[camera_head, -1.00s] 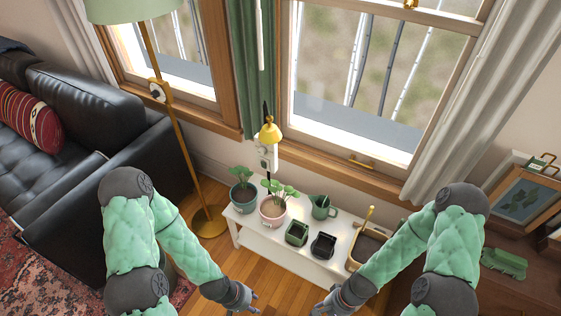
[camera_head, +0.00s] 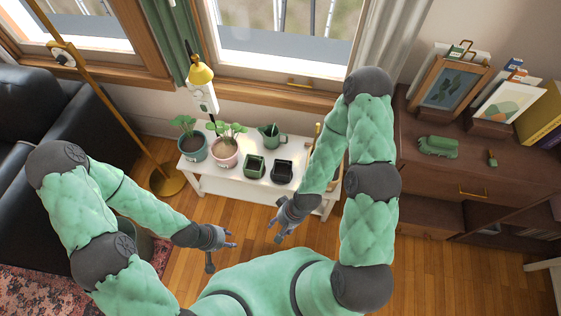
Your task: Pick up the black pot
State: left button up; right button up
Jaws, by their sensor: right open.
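The black pot (camera_head: 282,171) is small and square and stands upright on the white table (camera_head: 240,189), near its front edge. A green square pot (camera_head: 254,166) stands just to its left. My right gripper (camera_head: 277,231) is open and empty, in front of the table and lower in the picture than the black pot, apart from it. My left gripper (camera_head: 222,250) is off the table, further left and nearer to me. Its fingers look spread and nothing shows between them.
Two potted plants (camera_head: 192,148) and a green watering can (camera_head: 271,136) stand on the table. My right arm partly hides a basket at the table's right end. A lamp stand (camera_head: 165,181) is at left, a wooden cabinet (camera_head: 470,180) at right. The wooden floor before the table is clear.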

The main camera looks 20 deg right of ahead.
aim_at(282, 170)
jog(key=i+j+z, duration=0.15)
jog(key=j, duration=0.2)
jog(key=i+j+z, duration=0.35)
jog(key=j, duration=0.4)
jog(key=i, duration=0.1)
